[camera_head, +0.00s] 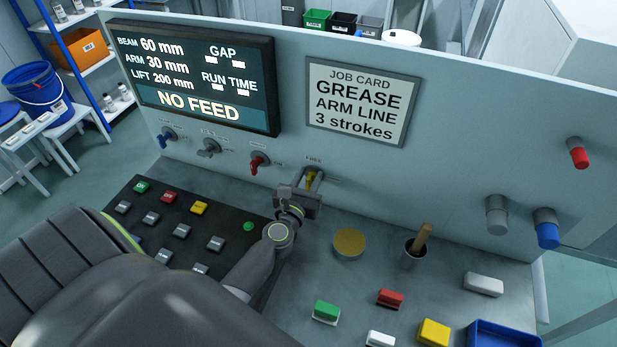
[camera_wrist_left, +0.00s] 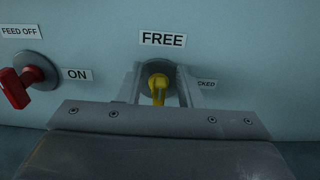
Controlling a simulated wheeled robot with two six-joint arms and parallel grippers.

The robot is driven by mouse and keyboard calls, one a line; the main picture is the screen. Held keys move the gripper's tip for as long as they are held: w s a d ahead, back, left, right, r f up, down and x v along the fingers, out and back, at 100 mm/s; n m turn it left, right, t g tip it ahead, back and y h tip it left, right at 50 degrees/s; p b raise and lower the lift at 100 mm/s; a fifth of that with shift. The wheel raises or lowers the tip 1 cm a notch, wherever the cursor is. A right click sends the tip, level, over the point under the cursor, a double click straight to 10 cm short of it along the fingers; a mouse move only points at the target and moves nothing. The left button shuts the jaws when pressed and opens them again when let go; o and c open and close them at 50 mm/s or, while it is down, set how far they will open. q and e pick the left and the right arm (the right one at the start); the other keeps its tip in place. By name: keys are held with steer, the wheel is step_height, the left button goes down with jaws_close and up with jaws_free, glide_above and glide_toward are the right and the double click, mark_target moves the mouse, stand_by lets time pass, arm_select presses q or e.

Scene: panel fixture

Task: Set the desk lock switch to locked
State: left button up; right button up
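The desk lock switch is a yellow knob (camera_wrist_left: 159,86) on a round grey plate in the panel. A FREE label (camera_wrist_left: 163,39) is above it, and a partly hidden label ending in "CKED" (camera_wrist_left: 206,84) is to its right. The knob stands about upright, in line with FREE. In the head view a bit of yellow knob (camera_head: 311,180) shows behind my left gripper (camera_head: 305,189). In the left wrist view my left gripper's fingers (camera_wrist_left: 161,84) stand on either side of the knob, with visible gaps. My right gripper is not in view.
A red switch (camera_head: 258,163), a grey switch (camera_head: 209,148) and a blue switch (camera_head: 167,134) are to the left on the panel. A screen (camera_head: 194,78) reads NO FEED. The desk holds buttons, a cup with a wooden handle (camera_head: 415,249), and coloured blocks near a blue tray (camera_head: 503,335).

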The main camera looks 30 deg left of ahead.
arm_select(q)
steer(key=shift+c, duration=0.3)
jaws_close()
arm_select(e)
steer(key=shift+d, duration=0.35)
arm_select(q)
steer(key=shift+d+m, duration=0.1)
steer(key=shift+m, duration=0.2)
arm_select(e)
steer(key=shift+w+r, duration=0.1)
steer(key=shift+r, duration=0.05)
arm_select(q)
steer(key=shift+d+m+p, duration=0.15)
steer(key=shift+m+p, duration=0.15)
steer(key=shift+m, duration=0.7)
steer(key=m, duration=0.3)
steer(key=shift+w+d+f+m+p, duration=0.15)
steer(key=shift+d+m+p, duration=0.15)
steer(key=shift+p, duration=0.05)
steer(key=m, duration=0.4)
steer(key=f+m+p, duration=0.1)
steer(key=m, duration=0.3)
steer(key=d+f+m+p, duration=0.1)
steer(key=m, duration=0.2)
steer(key=shift+w+m, duration=0.1)
steer(key=shift+m, duration=0.3)
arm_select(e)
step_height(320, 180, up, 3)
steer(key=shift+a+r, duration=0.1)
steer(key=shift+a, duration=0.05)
